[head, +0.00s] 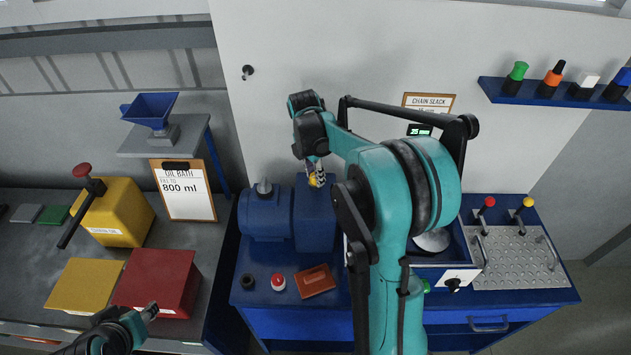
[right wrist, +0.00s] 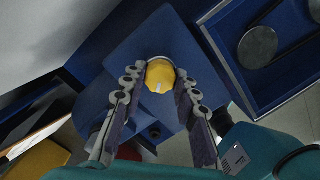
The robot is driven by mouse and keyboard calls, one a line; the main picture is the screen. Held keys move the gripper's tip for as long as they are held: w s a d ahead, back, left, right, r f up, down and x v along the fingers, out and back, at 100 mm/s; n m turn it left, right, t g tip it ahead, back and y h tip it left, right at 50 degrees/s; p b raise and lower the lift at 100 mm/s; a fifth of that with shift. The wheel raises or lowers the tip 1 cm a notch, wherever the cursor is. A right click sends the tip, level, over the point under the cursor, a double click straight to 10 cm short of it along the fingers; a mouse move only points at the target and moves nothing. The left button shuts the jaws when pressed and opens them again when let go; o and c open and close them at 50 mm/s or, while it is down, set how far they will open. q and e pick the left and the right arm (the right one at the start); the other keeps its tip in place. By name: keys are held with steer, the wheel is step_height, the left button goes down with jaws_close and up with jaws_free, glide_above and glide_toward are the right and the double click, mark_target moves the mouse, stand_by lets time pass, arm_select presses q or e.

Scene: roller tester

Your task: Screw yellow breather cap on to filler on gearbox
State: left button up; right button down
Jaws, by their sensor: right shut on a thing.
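The yellow breather cap (right wrist: 160,75) sits between the fingers of my right gripper (right wrist: 162,88), which is shut on it. In the head view the cap (head: 316,181) shows as a small yellow patch at the tips of my right gripper (head: 315,172), over the top of the blue gearbox (head: 315,222). The filler is hidden under the cap and fingers, and I cannot tell whether the cap touches it. My left gripper (head: 149,311) is low at the left of the head view, away from the gearbox; its finger opening is unclear.
A blue motor (head: 264,212) adjoins the gearbox. A red button (head: 278,281), a black ring (head: 247,281) and a brown block (head: 316,281) lie in front. A yellow oil can (head: 118,212) and a red box (head: 160,282) stand on the left bench. My right arm covers the middle.

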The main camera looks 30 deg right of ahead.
steer(key=m, duration=0.4)
steer(key=shift+m+g, duration=0.3)
steer(key=shift+m, duration=0.9)
steer(key=m, duration=0.4)
steer(key=shift+w+d+m+g+y, duration=0.1)
steer(key=shift+m+g+y, duration=0.2)
steer(key=shift+m, duration=0.7)
steer(key=m, duration=0.3)
steer(key=shift+m, duration=0.4)
steer(key=m, duration=0.3)
steer(key=shift+f+m+y, duration=0.1)
steer(key=shift+m+y, duration=0.3)
